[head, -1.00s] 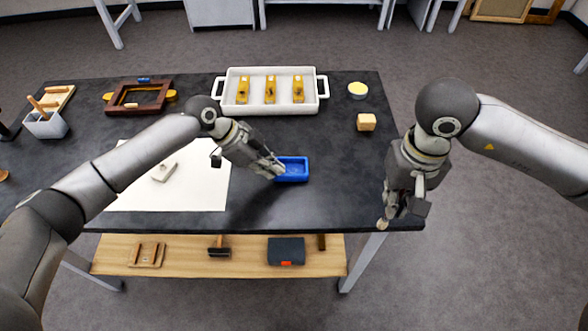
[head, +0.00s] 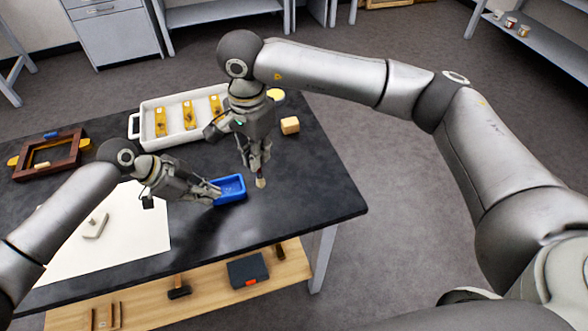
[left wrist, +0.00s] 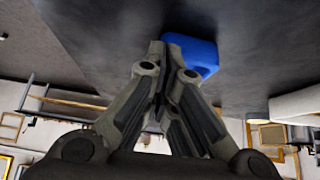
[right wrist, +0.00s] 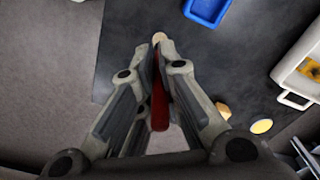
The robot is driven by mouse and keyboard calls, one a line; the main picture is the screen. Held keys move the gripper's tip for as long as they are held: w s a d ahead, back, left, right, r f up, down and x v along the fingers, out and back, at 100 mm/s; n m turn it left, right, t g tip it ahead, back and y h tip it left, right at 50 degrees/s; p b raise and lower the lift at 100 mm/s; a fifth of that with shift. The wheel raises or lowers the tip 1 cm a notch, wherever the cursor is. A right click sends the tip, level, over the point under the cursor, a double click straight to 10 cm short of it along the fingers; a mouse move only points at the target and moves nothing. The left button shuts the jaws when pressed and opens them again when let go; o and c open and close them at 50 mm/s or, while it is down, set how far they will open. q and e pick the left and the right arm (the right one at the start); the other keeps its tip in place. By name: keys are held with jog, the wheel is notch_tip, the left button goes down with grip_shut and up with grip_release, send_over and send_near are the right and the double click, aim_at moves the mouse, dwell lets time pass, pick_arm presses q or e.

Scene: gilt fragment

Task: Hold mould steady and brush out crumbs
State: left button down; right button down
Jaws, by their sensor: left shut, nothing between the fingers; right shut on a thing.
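The blue mould (head: 230,187) lies on the dark table; it also shows in the left wrist view (left wrist: 195,52) and the right wrist view (right wrist: 208,10). My left gripper (head: 214,193) is shut with nothing between its fingers, its tips at the mould's left side. Whether the tips touch the mould I cannot tell. My right gripper (head: 257,168) is shut on the brush, whose red handle (right wrist: 160,100) runs between the fingers. The pale brush tip (head: 261,183) points down, right of the mould and apart from it. Crumbs inside the mould are too small to make out.
A white tray (head: 144,108) with several yellow pieces stands behind the mould. A tan block (head: 290,125) and a yellow round dish (head: 277,95) lie to its right. White paper (head: 130,235) with a pale piece (head: 95,226) lies at left. The table's right front is clear.

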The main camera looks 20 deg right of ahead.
pick_arm(q)
jog(key=shift+f, duration=0.2)
pick_arm(e)
jog(key=w+a+r+m, duration=0.2)
jog(key=w+a+m, duration=0.4)
jog(key=shift+a+f, duration=2.1)
jog(key=shift+f, duration=2.05)
pick_arm(q)
jog(key=shift+r, duration=0.1)
pick_arm(e)
jog(key=d+r, duration=0.4)
jog(key=r, duration=0.4)
jog(key=shift+m, duration=0.3)
